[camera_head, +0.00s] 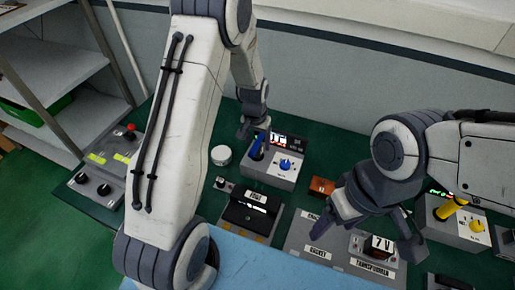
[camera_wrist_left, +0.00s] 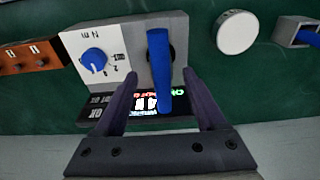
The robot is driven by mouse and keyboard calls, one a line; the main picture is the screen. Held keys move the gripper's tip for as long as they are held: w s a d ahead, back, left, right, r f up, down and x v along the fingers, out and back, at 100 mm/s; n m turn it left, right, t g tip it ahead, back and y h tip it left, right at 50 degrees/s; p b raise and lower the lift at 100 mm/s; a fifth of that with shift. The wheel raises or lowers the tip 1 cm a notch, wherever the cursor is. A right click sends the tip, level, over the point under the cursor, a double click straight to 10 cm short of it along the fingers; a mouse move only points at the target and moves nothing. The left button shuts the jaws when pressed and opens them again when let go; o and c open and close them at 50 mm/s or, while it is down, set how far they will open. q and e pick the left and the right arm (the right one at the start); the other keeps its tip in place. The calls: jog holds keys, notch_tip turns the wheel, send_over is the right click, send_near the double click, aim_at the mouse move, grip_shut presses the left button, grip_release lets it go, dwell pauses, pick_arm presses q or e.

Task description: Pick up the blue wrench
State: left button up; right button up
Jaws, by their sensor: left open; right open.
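The blue wrench (camera_head: 257,147) stands in a grey box (camera_head: 270,177) with a white face and a blue knob (camera_head: 285,164). In the left wrist view the blue wrench (camera_wrist_left: 160,70) juts from the box towards the camera. My left gripper (camera_head: 252,127) is at the box, its lower part partly hidden. In the left wrist view my left gripper (camera_wrist_left: 159,75) is open, with one finger on each side of the wrench and gaps between. My right gripper (camera_head: 362,237) is open and empty, above the labelled parts tray at the right.
A similar box (camera_head: 436,232) with a yellow wrench (camera_head: 450,208) stands at the right. A white round cap (camera_head: 221,155), a black fuse block (camera_head: 250,211), and a control panel (camera_head: 105,165) with a red button surround the work area. The wall is close behind the green table.

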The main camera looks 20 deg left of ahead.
aim_at(257, 154)
pick_arm(q)
notch_tip(257, 154, down, 3)
jog(key=shift+w+a+f+p, duration=0.1)
jog(key=shift+p, duration=0.6)
jog(key=shift+w+f, duration=0.1)
jog(key=shift+f, duration=0.35)
grip_shut()
jog(key=shift+r, duration=0.15)
